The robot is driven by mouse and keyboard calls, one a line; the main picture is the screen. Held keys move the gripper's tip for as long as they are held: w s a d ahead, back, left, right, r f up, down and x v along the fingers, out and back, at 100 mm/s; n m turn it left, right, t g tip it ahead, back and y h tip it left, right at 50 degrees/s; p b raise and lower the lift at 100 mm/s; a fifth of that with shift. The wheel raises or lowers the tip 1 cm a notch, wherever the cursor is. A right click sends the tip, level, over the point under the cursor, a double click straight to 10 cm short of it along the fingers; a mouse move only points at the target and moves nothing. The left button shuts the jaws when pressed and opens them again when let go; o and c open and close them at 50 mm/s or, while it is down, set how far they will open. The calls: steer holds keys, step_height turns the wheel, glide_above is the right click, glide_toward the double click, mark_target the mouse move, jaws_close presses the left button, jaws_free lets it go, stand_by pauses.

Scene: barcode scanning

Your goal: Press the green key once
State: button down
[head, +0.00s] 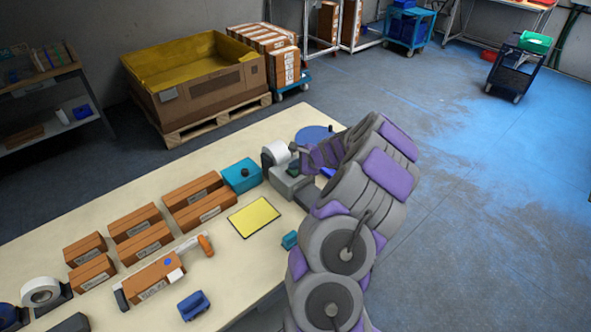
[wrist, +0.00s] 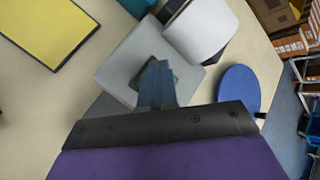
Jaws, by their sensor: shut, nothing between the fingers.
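A grey box-shaped device (head: 283,184) stands on the table beside my arm, with a white roll (head: 277,152) at its back. In the wrist view the device's pale top (wrist: 122,72) lies under my gripper (wrist: 156,68). The gripper's blue-grey fingers are together and empty. A dark green patch, which looks like the green key (wrist: 174,76), shows around the fingertips and is partly hidden by them. I cannot tell whether the fingers touch it. In the head view my arm partly covers the device.
A yellow pad (head: 253,216), a teal box (head: 241,174) and several brown cartons (head: 193,191) lie left of the device. A blue disc (head: 313,134) is beyond it, also in the wrist view (wrist: 238,92).

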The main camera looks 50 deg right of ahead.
steer(key=shift+a+f, duration=0.1)
steer(key=shift+a, duration=0.15)
steer(key=shift+d+f, duration=0.1)
steer(key=shift+f, duration=0.15)
stand_by(0.5)
steer(key=shift+d+r+p, duration=0.3)
steer(key=shift+r+p, duration=0.2)
steer(key=shift+r, duration=0.05)
steer(key=shift+d+r+p, duration=0.3)
steer(key=shift+r+p, duration=0.2)
step_height(320, 180, up, 5)
steer(key=p, duration=0.4)
